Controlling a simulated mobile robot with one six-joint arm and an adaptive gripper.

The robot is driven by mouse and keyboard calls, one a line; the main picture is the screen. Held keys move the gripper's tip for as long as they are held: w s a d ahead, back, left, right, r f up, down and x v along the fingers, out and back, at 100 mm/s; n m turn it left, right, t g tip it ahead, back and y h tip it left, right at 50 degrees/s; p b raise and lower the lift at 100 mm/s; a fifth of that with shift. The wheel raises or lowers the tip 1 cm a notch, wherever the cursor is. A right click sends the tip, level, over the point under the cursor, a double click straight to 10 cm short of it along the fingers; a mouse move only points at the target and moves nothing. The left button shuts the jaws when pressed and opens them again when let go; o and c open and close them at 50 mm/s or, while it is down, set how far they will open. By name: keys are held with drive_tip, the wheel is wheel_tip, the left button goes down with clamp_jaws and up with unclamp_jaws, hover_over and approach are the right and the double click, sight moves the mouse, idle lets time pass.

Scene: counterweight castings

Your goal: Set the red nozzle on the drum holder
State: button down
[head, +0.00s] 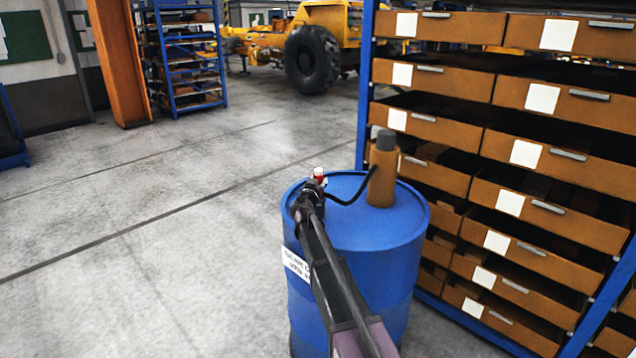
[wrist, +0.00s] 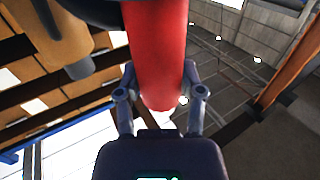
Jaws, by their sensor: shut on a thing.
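The red nozzle (head: 319,174) shows just above my gripper (head: 315,190), over the left part of the blue drum's top (head: 340,225). In the wrist view the red nozzle (wrist: 156,45) is a thick red cylinder between the two fingers of my gripper (wrist: 160,78), which is shut on it. A black hose (head: 350,196) curves from near the gripper to a tan cylinder with a grey cap (head: 382,175) standing on the drum's right side. I cannot make out a separate holder; my gripper and arm cover part of the drum top.
A blue-framed rack with brown drawers (head: 480,130) stands close on the right, behind the drum. Grey floor (head: 130,220) is open to the left. A blue shelf (head: 190,60), an orange post (head: 118,60) and a yellow vehicle (head: 320,45) are farther back.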

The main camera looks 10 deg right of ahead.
drive_tip(key=shift+f+b, duration=0.65)
drive_tip(key=shift+f, duration=0.05)
drive_tip(key=shift+c, duration=0.7)
unclamp_jaws()
drive_tip(key=shift+s, duration=0.1)
drive_tip(key=v, duration=1.2)
